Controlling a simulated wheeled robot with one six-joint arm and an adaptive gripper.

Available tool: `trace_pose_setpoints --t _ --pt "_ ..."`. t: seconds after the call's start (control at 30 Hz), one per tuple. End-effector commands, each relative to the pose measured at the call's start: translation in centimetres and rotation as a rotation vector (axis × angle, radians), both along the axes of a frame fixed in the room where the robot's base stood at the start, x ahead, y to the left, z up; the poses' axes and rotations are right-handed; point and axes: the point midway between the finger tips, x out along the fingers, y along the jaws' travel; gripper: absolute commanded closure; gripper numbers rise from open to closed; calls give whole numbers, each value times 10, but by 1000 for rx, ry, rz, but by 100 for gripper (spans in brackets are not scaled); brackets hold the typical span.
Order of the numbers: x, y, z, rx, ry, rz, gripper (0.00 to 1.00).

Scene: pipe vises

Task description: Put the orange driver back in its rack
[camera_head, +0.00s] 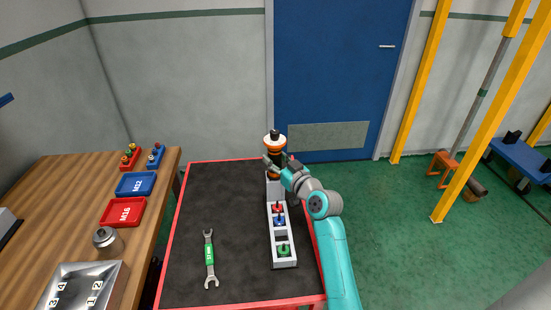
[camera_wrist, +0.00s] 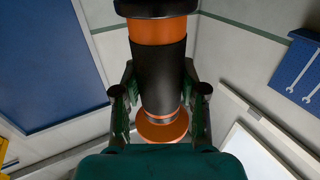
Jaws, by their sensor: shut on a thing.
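The orange driver (camera_head: 275,141) has a black grip and orange bands, and stands upright at the far end of the rack in the head view. It fills the middle of the wrist view (camera_wrist: 158,65). My gripper (camera_head: 277,168) is shut on it, with a finger on each side of the black grip in the wrist view (camera_wrist: 160,95). The light grey rack (camera_head: 284,262) lies along the right of the cart top and holds red, blue and green pieces. The driver is over the rack's taller far block (camera_head: 274,188). My gripper hides its lower end, so I cannot tell whether it touches the rack.
A green wrench (camera_head: 210,262) lies left of the rack on the dark, red-edged cart top (camera_head: 215,190). A wooden bench (camera_head: 60,190) at left bears red (camera_head: 122,212) and blue (camera_head: 136,184) trays. Yellow posts (camera_head: 465,120) stand at right.

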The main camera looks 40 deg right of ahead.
Motion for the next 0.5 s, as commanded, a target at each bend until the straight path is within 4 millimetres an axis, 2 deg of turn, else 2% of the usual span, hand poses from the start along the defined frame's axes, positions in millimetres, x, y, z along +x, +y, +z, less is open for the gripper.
trace_pose_setpoints --t 0.37,0.4,0.5 --pt "0 0 -1 -1 -3 0 100" --pt "0 0 -1 -1 -3 -1 51" --pt "0 0 -2 -1 -2 0 29"
